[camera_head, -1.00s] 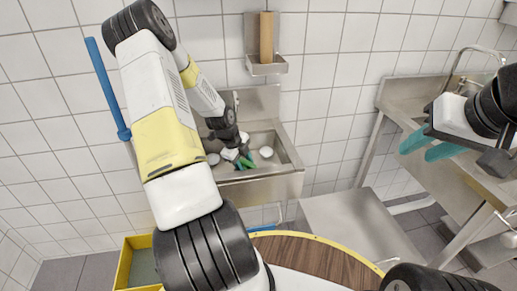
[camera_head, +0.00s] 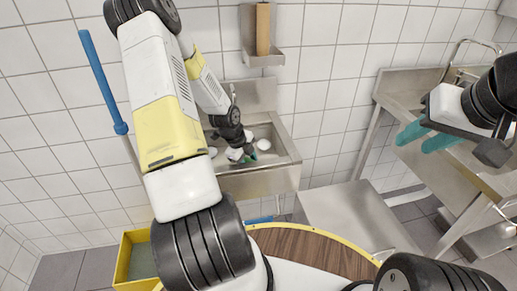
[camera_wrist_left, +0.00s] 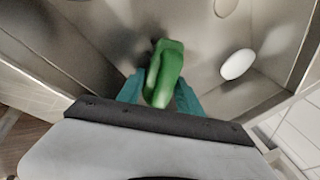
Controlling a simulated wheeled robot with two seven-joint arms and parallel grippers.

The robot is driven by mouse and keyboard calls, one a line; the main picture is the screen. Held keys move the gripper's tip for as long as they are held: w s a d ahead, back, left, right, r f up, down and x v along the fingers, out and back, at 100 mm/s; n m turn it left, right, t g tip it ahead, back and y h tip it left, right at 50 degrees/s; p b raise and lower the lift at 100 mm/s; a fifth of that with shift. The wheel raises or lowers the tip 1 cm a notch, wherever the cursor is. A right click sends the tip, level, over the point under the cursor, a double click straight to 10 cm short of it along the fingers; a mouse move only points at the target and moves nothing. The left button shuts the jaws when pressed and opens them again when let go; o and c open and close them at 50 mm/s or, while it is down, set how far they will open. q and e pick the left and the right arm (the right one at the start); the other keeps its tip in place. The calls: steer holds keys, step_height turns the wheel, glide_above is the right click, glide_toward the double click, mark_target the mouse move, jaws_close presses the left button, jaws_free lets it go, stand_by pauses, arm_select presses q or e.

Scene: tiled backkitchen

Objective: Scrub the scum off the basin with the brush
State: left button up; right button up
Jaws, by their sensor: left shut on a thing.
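The steel basin (camera_head: 258,182) hangs on the tiled wall, left of centre in the head view. My left gripper (camera_head: 248,159) reaches down inside it. In the left wrist view its teal fingers (camera_wrist_left: 160,92) are shut on the green brush (camera_wrist_left: 166,68), one finger on each side. The brush's lower end is hidden, so I cannot tell whether it touches the basin floor. My right gripper (camera_head: 426,137) is open and empty, away from the basin.
A wall holder (camera_head: 262,57) with a wooden block is above the basin. A blue-handled pole (camera_head: 103,80) leans at the left. A yellow bin (camera_head: 125,262) stands below. A steel counter (camera_head: 400,105) and a low steel surface (camera_head: 350,215) are on the right.

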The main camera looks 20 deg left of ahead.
arm_select(q)
steer(key=shift+w+a+f, duration=0.1)
steer(key=shift+w+a, duration=0.3)
steer(key=shift+w, duration=0.3)
steer(key=shift+w+a, duration=0.4)
steer(key=shift+w, duration=0.3)
steer(key=shift+w+a+f, duration=0.1)
steer(key=shift+w+a, duration=0.3)
steer(key=shift+w, duration=0.3)
steer(key=shift+w+a+r, duration=0.1)
steer(key=shift+w+a, duration=0.4)
steer(key=shift+w, duration=0.3)
steer(key=shift+w+a+r, duration=0.1)
steer(key=shift+w+a, duration=0.35)
steer(key=shift+w, duration=0.3)
steer(key=shift+r, duration=2.95)
step_height(320, 180, up, 3)
steer(key=shift+r, duration=0.1)
